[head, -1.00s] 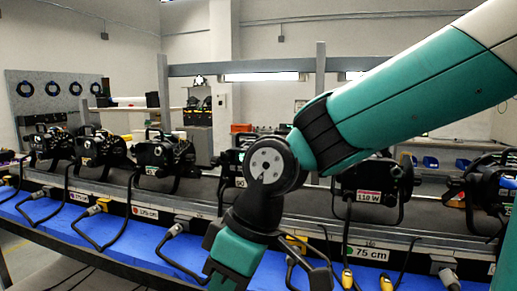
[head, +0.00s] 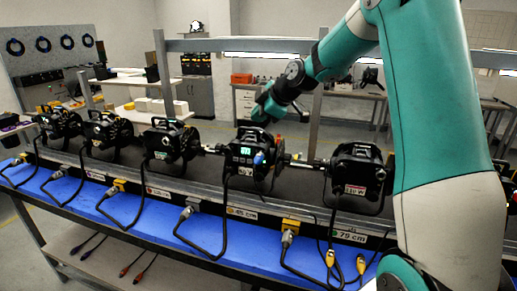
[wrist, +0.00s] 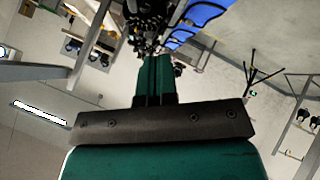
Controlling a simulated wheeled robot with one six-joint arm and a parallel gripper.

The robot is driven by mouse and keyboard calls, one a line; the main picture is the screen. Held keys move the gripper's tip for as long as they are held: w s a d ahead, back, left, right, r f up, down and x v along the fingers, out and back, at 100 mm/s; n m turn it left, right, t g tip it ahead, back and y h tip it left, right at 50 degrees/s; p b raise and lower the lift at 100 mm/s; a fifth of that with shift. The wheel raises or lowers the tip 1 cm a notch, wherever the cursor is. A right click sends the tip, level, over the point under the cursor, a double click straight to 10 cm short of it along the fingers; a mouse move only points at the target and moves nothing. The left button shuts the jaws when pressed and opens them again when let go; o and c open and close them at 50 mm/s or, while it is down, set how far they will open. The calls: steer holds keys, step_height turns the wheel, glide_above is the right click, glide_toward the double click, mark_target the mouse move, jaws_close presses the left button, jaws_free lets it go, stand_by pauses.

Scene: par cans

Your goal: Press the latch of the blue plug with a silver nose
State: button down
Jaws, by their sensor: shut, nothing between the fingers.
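A small blue plug (head: 259,158) shows on the rear of the black par can (head: 248,157) right of centre in the head view. Its silver nose is too small to make out, and I cannot tell its latch. My gripper (head: 262,114) is just above and behind this can, apart from the plug as far as I can see. In the wrist view my gripper (wrist: 155,72) has its green fingers together and empty, pointing toward a dark cluster of cans (wrist: 150,25). The plug cannot be made out in the wrist view.
Several more par cans stand in a row on the rail, including one at right (head: 354,178) and one at left (head: 170,142). Black cables loop down to grey and yellow connectors (head: 290,228) on the blue bench top (head: 150,215). A post (head: 316,110) rises behind the row.

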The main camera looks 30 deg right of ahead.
mark_target(259, 155)
steer(key=shift+f, duration=0.1)
step_height(259, 155, down, 8)
steer(key=b, duration=0.5)
steer(key=shift+f+b, duration=0.15)
steer(key=shift+b, duration=0.2)
steer(key=shift+f, duration=0.2)
stand_by(1.6)
steer(key=shift+f+b, duration=0.45)
steer(key=shift+b, duration=0.4)
steer(key=shift+f+b, duration=0.3)
steer(key=shift+b, duration=0.15)
steer(key=shift+r, duration=0.1)
stand_by(0.6)
steer(key=shift+r+p, duration=0.3)
steer(key=shift+r, duration=0.35)
